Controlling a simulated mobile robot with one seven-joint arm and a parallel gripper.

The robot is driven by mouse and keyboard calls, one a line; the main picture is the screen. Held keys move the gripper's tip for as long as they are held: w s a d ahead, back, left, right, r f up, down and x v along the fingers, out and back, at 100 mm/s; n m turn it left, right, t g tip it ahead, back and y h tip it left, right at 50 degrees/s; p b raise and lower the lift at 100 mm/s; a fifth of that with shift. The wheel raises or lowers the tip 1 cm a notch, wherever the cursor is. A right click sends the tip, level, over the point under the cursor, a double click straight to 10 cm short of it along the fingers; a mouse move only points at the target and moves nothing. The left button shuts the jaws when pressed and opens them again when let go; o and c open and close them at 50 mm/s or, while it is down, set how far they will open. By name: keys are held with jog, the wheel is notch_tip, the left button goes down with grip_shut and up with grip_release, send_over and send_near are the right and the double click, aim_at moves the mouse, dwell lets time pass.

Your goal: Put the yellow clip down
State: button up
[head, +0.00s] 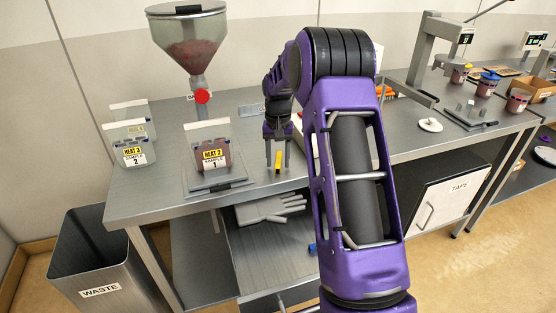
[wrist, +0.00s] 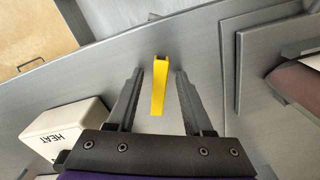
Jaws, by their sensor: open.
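The yellow clip (head: 278,161) is a slim bar on the grey metal bench near its front edge. In the wrist view the yellow clip (wrist: 159,86) lies between my fingers, with a gap on each side. My gripper (head: 278,167) points down over it in the head view. In the wrist view my gripper (wrist: 159,73) is open, its two dark fingers apart and not touching the clip. The clip's underside is hidden, so its contact with the bench is not clearly visible.
A pouch marked HEAT 2 (head: 212,158) stands on a flat metal stand (head: 195,187) left of the clip. A white box marked HEAT (wrist: 66,130) sits close to my gripper. A grey glove (head: 268,209) lies below the bench top. A waste bin (head: 92,262) stands at left.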

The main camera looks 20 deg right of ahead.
aim_at(278, 163)
notch_tip(278, 163, up, 12)
jog(key=shift+p, duration=0.4)
